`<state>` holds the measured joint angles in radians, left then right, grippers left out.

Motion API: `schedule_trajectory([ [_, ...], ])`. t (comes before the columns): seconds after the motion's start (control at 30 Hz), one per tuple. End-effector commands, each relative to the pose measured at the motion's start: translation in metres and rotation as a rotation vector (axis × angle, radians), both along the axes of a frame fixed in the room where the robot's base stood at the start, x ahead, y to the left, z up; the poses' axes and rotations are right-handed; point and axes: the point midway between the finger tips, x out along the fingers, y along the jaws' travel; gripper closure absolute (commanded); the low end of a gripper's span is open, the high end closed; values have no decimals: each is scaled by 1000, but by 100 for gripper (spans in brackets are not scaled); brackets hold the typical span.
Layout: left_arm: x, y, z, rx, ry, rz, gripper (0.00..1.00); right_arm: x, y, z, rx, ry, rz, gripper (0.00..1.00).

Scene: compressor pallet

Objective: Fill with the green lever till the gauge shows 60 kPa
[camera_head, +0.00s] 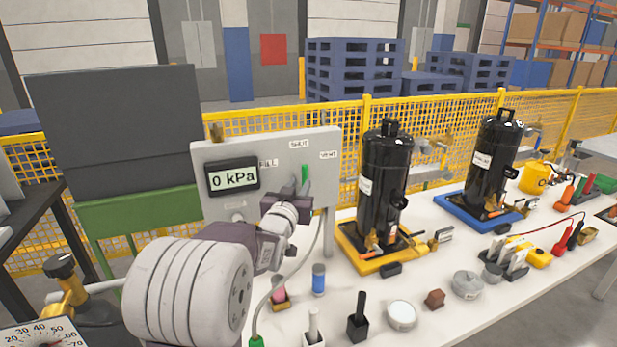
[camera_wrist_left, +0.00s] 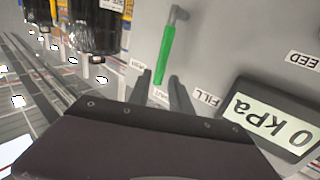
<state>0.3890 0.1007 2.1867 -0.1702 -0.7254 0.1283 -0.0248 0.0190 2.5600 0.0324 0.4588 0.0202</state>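The grey panel (camera_head: 265,145) carries a digital gauge (camera_head: 233,178) that reads 0 kPa; the gauge also shows upside down in the left wrist view (camera_wrist_left: 278,122). The green lever (camera_head: 305,178) is on the panel's right half; in the left wrist view the lever (camera_wrist_left: 165,55) points towards the SHUT label, between FILL and another label. My left gripper (camera_head: 292,203) is in front of the panel, close to the lever. Its fingers (camera_wrist_left: 160,92) are apart, near the lever's free end, with nothing held. Contact cannot be told. My right gripper is not in view.
Two black compressors stand on a yellow tray (camera_head: 350,255) and a blue tray (camera_head: 453,208) to the right.

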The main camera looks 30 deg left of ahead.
Motion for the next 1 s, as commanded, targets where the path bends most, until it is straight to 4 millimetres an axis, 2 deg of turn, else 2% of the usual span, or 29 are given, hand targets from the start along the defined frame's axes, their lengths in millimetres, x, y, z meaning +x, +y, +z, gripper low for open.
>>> schedule_trajectory([
  [0.2,45,12,1,1,1,-2,75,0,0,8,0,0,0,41],
  [0.37,63,17,0,-1,2,-1,75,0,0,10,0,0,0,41],
  [0.67,66,18,-1,-1,2,-1,75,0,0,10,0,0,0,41],
  [0.7,66,18,-1,-1,2,-1,86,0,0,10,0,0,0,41],
  [0.77,66,18,-1,-1,2,-1,100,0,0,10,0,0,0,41],
  [1.0,66,18,-1,-1,2,-1,100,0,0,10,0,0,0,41],
])
